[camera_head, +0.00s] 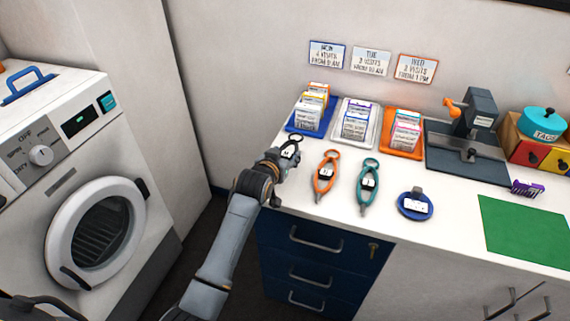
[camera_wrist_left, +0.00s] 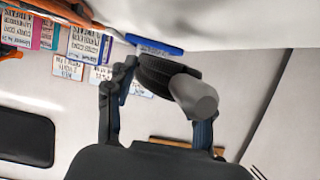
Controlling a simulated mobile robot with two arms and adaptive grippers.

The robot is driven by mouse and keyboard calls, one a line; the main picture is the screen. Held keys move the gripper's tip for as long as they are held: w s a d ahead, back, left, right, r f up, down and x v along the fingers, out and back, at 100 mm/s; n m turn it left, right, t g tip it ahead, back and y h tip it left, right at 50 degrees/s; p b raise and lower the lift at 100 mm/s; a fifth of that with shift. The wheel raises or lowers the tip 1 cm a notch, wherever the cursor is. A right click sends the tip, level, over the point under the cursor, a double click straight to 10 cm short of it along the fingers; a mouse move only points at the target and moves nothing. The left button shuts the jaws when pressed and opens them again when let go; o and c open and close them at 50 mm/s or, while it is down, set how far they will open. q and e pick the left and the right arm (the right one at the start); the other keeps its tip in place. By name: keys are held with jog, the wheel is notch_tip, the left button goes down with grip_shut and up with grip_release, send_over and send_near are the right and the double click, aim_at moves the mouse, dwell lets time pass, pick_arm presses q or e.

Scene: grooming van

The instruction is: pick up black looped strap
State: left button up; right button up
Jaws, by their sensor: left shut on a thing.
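The black looped strap (camera_head: 292,142) is at the left end of the white counter, with a pale tag on it. My left gripper (camera_head: 279,161) comes in from the left and is shut on the strap. In the left wrist view, the strap's ribbed black band with a grey rounded end (camera_wrist_left: 165,74) sits between the two fingers. I cannot tell whether the strap is clear of the counter. An orange looped strap (camera_head: 325,173) and a teal looped strap (camera_head: 369,183) lie to its right, apart from the gripper.
Blue (camera_head: 291,127), white (camera_head: 338,138) and orange (camera_head: 388,148) card trays stand behind the straps. A blue round item (camera_head: 415,205), a green mat (camera_head: 525,232) and a dark press (camera_head: 474,120) are farther right. A washer (camera_head: 85,190) stands left, navy drawers (camera_head: 312,262) below.

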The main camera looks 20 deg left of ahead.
pick_arm(q)
jog(key=s+r, duration=0.5)
jog(key=shift+r, duration=0.35)
jog(key=b+v, duration=0.1)
jog(key=v, duration=0.8)
jog(key=shift+s+r, duration=0.25)
jog(key=shift+s, duration=0.1)
